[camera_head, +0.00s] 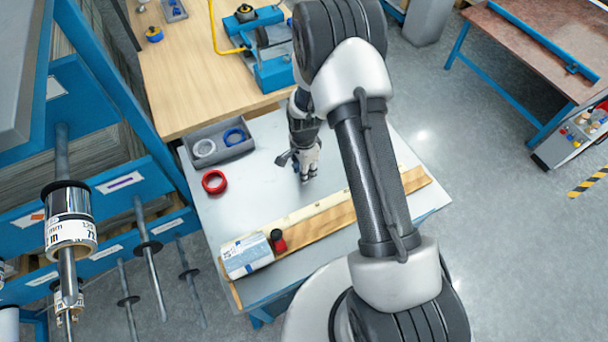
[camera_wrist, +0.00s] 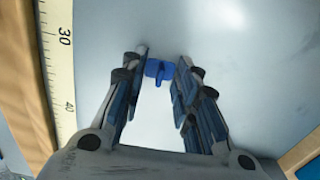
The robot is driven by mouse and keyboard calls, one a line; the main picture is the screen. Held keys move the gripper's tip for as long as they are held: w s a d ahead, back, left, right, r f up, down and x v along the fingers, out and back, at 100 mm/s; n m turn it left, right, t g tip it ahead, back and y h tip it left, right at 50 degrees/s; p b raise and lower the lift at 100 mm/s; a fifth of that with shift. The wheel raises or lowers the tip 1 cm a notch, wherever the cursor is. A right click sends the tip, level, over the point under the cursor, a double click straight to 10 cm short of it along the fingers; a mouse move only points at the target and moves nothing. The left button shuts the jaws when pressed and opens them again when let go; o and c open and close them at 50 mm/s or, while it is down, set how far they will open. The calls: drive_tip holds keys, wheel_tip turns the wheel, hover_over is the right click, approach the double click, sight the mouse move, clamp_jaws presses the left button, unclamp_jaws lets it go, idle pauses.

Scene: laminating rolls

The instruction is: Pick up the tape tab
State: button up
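A small blue tab (camera_wrist: 159,71), which appears to be the tape tab, lies on the grey table top (camera_wrist: 225,50) in the wrist view. My gripper (camera_wrist: 161,64) reaches down over it, with one finger on each side of the tab. The fingers are apart, with a narrow gap visible on each side of the tab. In the head view my gripper (camera_head: 307,172) is low over the middle of the table, and the tab is not visible there.
A grey tray (camera_head: 219,146) holds a white and a blue tape roll. A red roll (camera_head: 214,181) lies in front of it. A ruler (camera_wrist: 61,75) on a wooden board (camera_head: 320,223) runs along the near side, with a white-and-blue box (camera_head: 247,257) and a red-and-black item (camera_head: 278,240) at its left end.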

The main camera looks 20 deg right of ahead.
drive_tip(key=shift+c, duration=0.3)
clamp_jaws()
drive_tip(key=shift+r, duration=0.1)
